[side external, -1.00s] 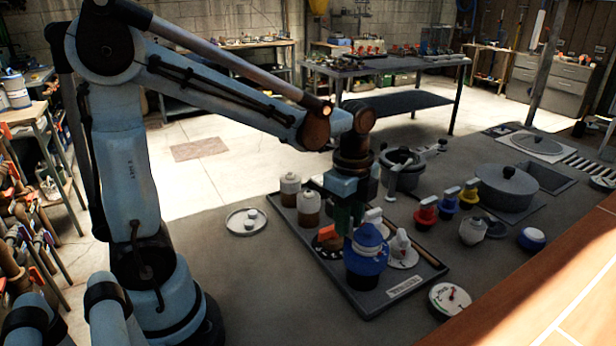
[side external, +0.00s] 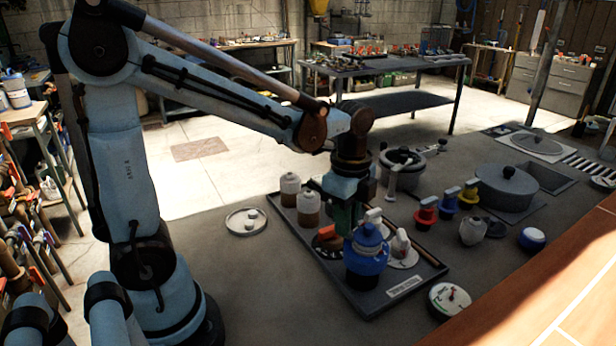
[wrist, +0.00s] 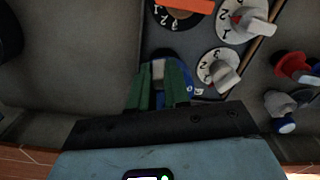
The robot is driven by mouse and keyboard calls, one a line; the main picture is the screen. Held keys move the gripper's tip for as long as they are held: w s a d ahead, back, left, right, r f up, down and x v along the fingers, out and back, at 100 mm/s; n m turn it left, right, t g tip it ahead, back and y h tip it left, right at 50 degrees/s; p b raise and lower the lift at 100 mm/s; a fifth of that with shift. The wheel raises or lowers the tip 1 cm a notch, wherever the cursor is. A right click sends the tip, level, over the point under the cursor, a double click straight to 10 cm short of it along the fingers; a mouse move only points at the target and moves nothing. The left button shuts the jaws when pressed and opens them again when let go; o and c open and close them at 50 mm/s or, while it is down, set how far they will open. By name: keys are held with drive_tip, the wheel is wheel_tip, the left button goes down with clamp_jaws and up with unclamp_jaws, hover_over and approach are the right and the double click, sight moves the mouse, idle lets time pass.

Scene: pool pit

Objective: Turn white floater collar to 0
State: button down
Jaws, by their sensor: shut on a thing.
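Another white numbered dial (wrist: 245,20) with a pale handle lies farther up. I cannot tell which white dial the task names.
A black dial with an orange handle (wrist: 180,8) is near the fingers. Two tan-and-white bottles (side external: 308,208) stand at the tray's back. Red (side external: 426,214), blue and yellow floaters and a lidded pot (side external: 506,187) stand to the right. The deck left of the tray is mostly clear.

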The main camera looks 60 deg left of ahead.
drive_tip(key=shift+s+d+n, duration=0.5)
drive_tip(key=shift+d+n, duration=0.55)
drive_tip(key=shift+n, duration=1.95)
drive_tip(key=shift+s+d+n, duration=0.45)
drive_tip(key=shift+d+n, duration=0.55)
drive_tip(key=shift+n, duration=2)
drive_tip(key=shift+s+d+n, duration=0.5)
drive_tip(key=shift+d+n, duration=0.55)
drive_tip(key=shift+n, duration=1.95)
drive_tip(key=c, duration=1.1)
unclamp_jaws()
wheel_tip(320, 180, up, 12)
drive_tip(key=shift+r, duration=0.1)
